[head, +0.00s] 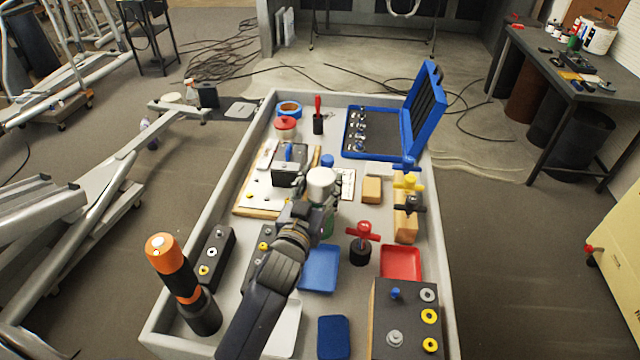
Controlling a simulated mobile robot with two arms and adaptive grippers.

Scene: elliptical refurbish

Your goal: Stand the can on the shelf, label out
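A can-like object with a round white top (320,182) is in the middle of the grey tray-like work table (219,212). It looks upright, and no label can be made out. My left gripper (321,192) reaches in from the near side, with its dark fingers at the sides of the white top. Whether the fingers press on it is too small to tell. Something green (328,223) shows just below the gripper, mostly hidden. I cannot make out a shelf. My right gripper is not in view.
An open blue case (385,153) lies at the back right. A black-orange flashlight (182,285) stands at the near left. A blue tray (320,269), a red tray (401,262) and a red-handled valve (361,243) are near the gripper. A side bench (545,62) holds several cans.

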